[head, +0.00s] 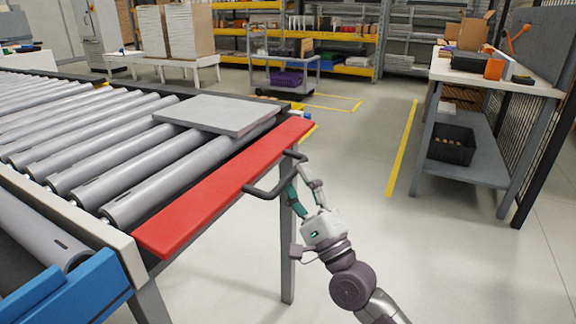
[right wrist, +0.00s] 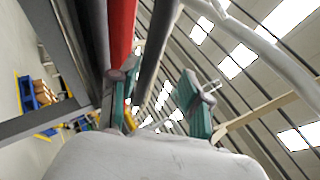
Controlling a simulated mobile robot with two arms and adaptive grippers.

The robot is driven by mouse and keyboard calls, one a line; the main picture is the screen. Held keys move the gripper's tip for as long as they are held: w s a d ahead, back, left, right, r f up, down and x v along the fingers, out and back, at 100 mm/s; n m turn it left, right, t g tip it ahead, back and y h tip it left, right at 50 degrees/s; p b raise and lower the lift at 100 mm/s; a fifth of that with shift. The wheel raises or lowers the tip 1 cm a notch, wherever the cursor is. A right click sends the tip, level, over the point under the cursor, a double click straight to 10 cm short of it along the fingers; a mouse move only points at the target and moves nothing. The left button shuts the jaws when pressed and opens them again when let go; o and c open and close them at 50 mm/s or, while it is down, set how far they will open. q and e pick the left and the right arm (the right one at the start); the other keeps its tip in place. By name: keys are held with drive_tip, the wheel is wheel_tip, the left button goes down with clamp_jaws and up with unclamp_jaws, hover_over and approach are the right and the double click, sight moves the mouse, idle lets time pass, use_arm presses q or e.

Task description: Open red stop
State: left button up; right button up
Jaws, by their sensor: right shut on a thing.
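The red stop (head: 225,187) is a long flat bar across the end of the roller conveyor, with a dark handle (head: 272,192) on its outer side. It also shows as a red strip in the right wrist view (right wrist: 121,30). My right gripper (head: 302,183) is at the far part of the handle, beside the stop's outer edge. It is shut on the handle, whose dark bar (right wrist: 158,45) runs between the fingers in the right wrist view. My left gripper is not in view.
A grey panel (head: 225,113) lies on the rollers behind the stop. A blue part (head: 75,290) is at the conveyor's near corner. A workbench (head: 480,78) with a black crate (head: 451,145) stands at the right. The floor between is clear, with yellow lines.

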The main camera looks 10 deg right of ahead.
drive_tip(key=v, duration=0.7)
drive_tip(key=shift+s+d, duration=0.3)
drive_tip(key=shift+f, duration=0.1)
